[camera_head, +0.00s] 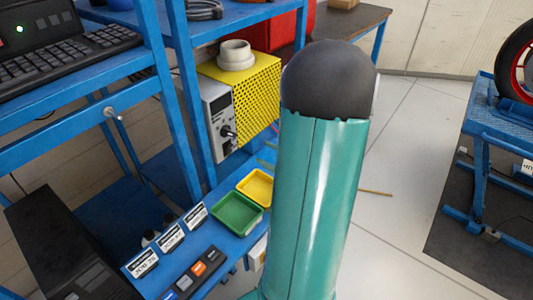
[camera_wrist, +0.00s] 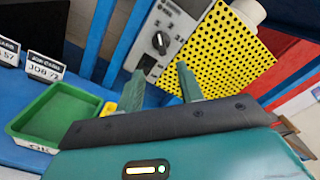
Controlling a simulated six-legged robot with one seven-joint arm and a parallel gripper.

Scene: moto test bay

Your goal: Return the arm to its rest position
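My gripper (camera_wrist: 159,72) shows in the wrist view with its two green fingers apart and nothing seen between them. It points toward the grey control box (camera_wrist: 172,35) and the yellow perforated housing (camera_wrist: 222,50); I cannot tell the exact distance. In the head view, my teal arm link with its dark rounded cap stands upright in the middle and hides the gripper, apart from a small greenish part that may be a fingertip at its left edge.
A blue bench holds a green tray (camera_head: 237,214), a yellow tray (camera_head: 257,187), job cards (camera_head: 171,237) and a button strip (camera_head: 193,275). The yellow housing (camera_head: 243,85) stands behind. A blue lift (camera_head: 500,140) with a wheel is at right. Floor between is mostly clear.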

